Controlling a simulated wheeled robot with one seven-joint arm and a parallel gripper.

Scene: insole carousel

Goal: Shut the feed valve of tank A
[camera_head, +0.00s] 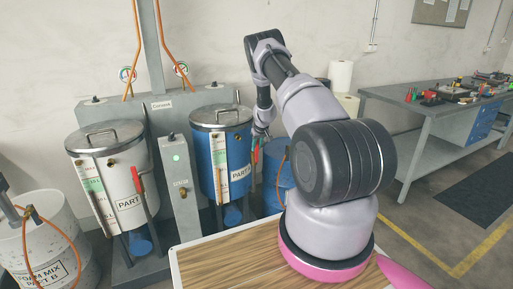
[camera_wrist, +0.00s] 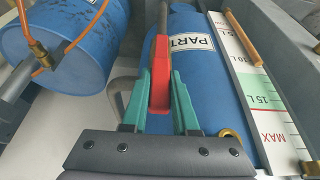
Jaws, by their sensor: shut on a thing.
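The blue tank (camera_head: 214,160), labelled PART with its letter hidden or unreadable, stands right of the grey control post. Its red valve handle (camera_wrist: 160,85) sits on a grey metal lever (camera_wrist: 163,18) beside the tank's side. In the wrist view the teal fingers of my gripper (camera_wrist: 161,100) are shut on the red handle, one on each side. In the head view my gripper (camera_head: 259,144) is at the tank's right side, small and partly hidden by my arm. The valve body cannot be made out clearly in the wrist view.
The white tank (camera_head: 103,175) with its own red handle (camera_head: 137,180) stands at left. The control post (camera_head: 178,170) shows a green light. A blue drum (camera_head: 276,172) is close behind my gripper. A level scale (camera_wrist: 265,110) runs along the blue tank. A workbench (camera_head: 430,120) stands at right.

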